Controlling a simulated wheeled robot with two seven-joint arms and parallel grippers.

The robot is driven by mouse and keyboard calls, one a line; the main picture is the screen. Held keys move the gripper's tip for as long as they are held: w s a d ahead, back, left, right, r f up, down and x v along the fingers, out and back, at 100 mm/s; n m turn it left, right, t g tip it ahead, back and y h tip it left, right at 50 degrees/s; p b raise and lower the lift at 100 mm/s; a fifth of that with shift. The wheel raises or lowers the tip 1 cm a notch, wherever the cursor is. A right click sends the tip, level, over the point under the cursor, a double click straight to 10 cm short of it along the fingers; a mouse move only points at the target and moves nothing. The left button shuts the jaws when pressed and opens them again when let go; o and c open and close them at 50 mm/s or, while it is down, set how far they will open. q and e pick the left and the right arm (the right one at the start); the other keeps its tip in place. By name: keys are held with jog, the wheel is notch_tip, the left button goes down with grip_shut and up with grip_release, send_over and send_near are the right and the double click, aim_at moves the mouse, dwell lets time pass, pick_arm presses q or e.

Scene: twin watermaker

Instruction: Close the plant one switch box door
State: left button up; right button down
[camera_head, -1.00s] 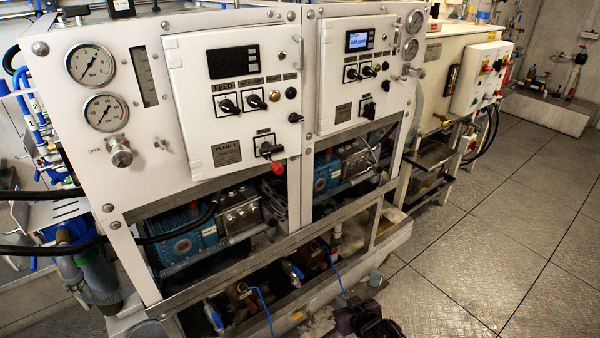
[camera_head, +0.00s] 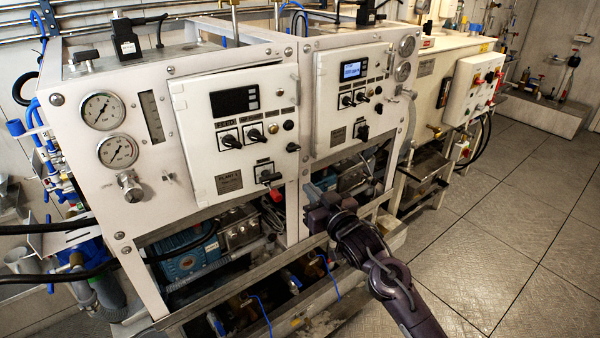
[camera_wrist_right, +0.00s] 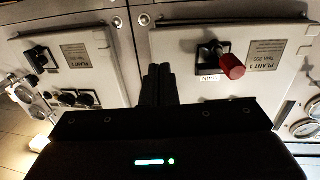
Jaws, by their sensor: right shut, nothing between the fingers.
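The plant one switch box door (camera_head: 205,150) is the left white door in the head view, with a dark display, black rotary switches and a red-handled switch (camera_head: 272,193) near its lower right. It stands nearly flush with the panel; whether a small gap remains is hard to tell. My right gripper (camera_head: 313,190) is shut and empty, low near the gap between the two doors. In the upside-down wrist view, its fingers (camera_wrist_right: 158,84) point between the plant one door (camera_wrist_right: 262,85) on the right and the neighbouring door on the left. My left gripper is out of view.
A second switch box door (camera_head: 335,110) with a lit display sits to the right. Two gauges (camera_head: 110,130) and a valve knob are left of the plant one door. Pumps and a frame rail lie below. The tiled floor (camera_head: 520,220) at right is clear.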

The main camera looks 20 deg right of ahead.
aim_at(296, 169)
jog(key=w, duration=0.2)
jog(key=w+a+p, duration=0.1)
jog(key=w, duration=0.1)
jog(key=shift+w+r, duration=0.15)
jog(key=shift+w, duration=0.1)
jog(key=shift+w+a+f+p, duration=0.1)
jog(key=shift+w+f+p, duration=0.1)
jog(key=shift+w+p, duration=0.45)
jog(key=shift+w, duration=0.15)
jog(key=w+b, duration=0.1)
jog(key=w, duration=0.1)
jog(key=w+b, duration=0.1)
jog(key=b, duration=0.1)
jog(key=shift+w+a+f, duration=0.1)
jog(key=shift+w+a, duration=0.1)
jog(key=shift+w, duration=0.4)
jog(key=shift+s+d+r, duration=0.1)
jog(key=shift+r, duration=0.35)
